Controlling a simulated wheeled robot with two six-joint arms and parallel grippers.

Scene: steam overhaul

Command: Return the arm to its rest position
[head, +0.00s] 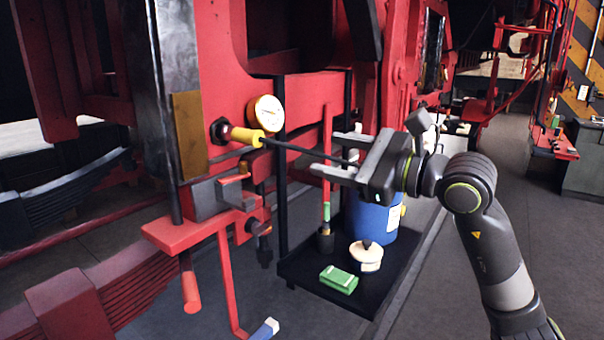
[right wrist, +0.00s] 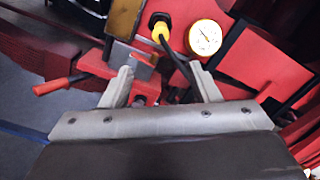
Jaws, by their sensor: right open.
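My right gripper (head: 325,152) is open in front of the red locomotive frame, its two grey fingers pointing left. In the right wrist view its fingers (right wrist: 161,70) are spread apart. A yellow connector (head: 246,136) sits at a dark round socket on the red frame, left of the gripper. It also shows in the right wrist view (right wrist: 161,32). A black hose (head: 300,150) runs from the connector towards the gap between the fingers; I cannot tell if it touches them. The far end of the hose is hidden. My left gripper is not in view.
A round gauge (head: 267,113) is beside the connector. Below the gripper, a black tray (head: 310,262) holds a blue drum (head: 370,218), a white-lidded pot (head: 366,257), a green block (head: 339,279) and a brush. Open grey floor (head: 530,215) lies to the right.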

